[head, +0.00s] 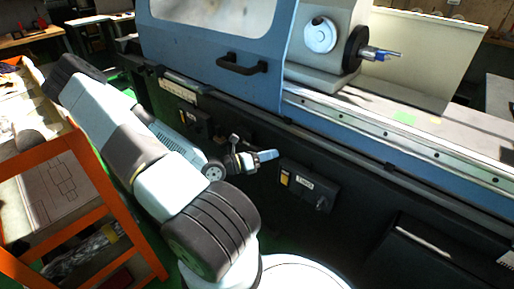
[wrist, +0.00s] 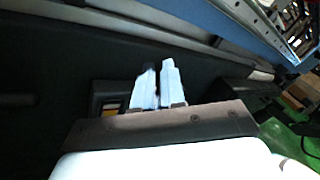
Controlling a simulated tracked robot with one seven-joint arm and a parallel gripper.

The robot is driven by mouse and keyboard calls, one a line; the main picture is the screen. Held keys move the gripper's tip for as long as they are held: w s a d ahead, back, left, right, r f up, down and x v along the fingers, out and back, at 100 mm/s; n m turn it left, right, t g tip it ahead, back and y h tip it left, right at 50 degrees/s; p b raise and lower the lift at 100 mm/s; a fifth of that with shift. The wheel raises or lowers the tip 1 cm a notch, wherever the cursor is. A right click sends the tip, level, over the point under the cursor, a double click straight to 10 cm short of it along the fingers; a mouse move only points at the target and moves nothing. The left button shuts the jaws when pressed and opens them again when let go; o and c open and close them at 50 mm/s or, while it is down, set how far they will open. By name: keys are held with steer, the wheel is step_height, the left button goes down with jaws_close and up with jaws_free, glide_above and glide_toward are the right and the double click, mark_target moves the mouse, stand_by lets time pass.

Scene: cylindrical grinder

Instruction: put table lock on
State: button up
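My gripper (head: 266,156) is at the front of the grinder, close to its dark lower panel. Its two pale blue fingers (wrist: 159,84) lie almost together, with only a thin dark gap and nothing clearly held between them. A dark control box (head: 309,187) with a yellow label and a small lever-like part (head: 323,204) is on the panel, right of and below my fingertips. In the wrist view a box with a yellow label (wrist: 110,100) shows left of the fingers, partly hidden by my gripper. I cannot tell which part is the table lock.
The blue machine door (head: 215,55) with a black handle (head: 242,66) is above. The long table rail (head: 390,145) runs to the right. Another dark box (head: 188,118) is on the panel to the left. An orange shelf rack (head: 100,180) stands close on the left.

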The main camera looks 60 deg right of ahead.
steer(key=a+m+y, duration=0.1)
steer(key=m+y, duration=0.1)
steer(key=m, duration=0.2)
steer(key=s+a+m+g+y, duration=0.1)
steer(key=m+y, duration=0.1)
steer(key=m, duration=0.1)
steer(key=s+a+f+m+y, duration=0.1)
steer(key=m+y, duration=0.1)
steer(key=m, duration=0.2)
steer(key=shift+s+a+f+m, duration=0.1)
steer(key=shift+a+m, duration=0.2)
jaws_close()
steer(key=w+d+f+m+t+y, duration=0.25)
steer(key=w+m+t, duration=0.7)
steer(key=m, duration=0.85)
steer(key=w+d+r+m+t+h, duration=0.1)
steer(key=w+d+r+m+h, duration=0.4)
steer(key=m, duration=0.3)
steer(key=y, duration=0.2)
glide_above(251, 147)
steer(key=s+a, duration=0.2)
steer(key=s, duration=0.2)
step_height(251, 147, down, 8)
steer(key=f, duration=0.1)
steer(key=shift+d+f+h, duration=0.2)
steer(key=shift+f+h, duration=0.05)
steer(key=shift+f, duration=0.4)
steer(key=shift+s, duration=0.1)
